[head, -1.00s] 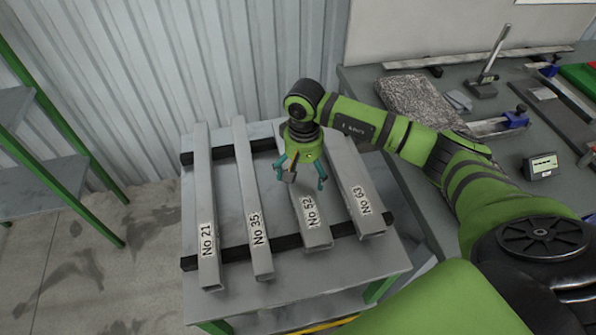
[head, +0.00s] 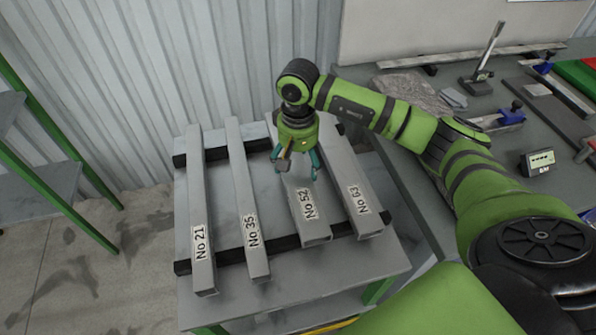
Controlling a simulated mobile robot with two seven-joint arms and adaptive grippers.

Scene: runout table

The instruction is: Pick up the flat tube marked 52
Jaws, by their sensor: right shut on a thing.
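The flat grey tube marked "No 52" (head: 318,228) is third from the left in the row on the small table. Its label faces up near its front end. My right gripper (head: 297,172) is shut on this tube around its middle, one teal finger on each side. The gripper hides part of the tube behind the label. The front end looks slightly raised off the dark front bar, but the gap is hard to make out. My left gripper is out of view.
Tubes marked "No 21" (head: 198,215) and "No 35" (head: 245,195) lie to the left; the tube marked "No 63" (head: 372,220) lies close on the right. Dark crossbars (head: 230,256) support the row. A cluttered workbench (head: 440,185) stands right, a green-framed shelf (head: 40,185) left.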

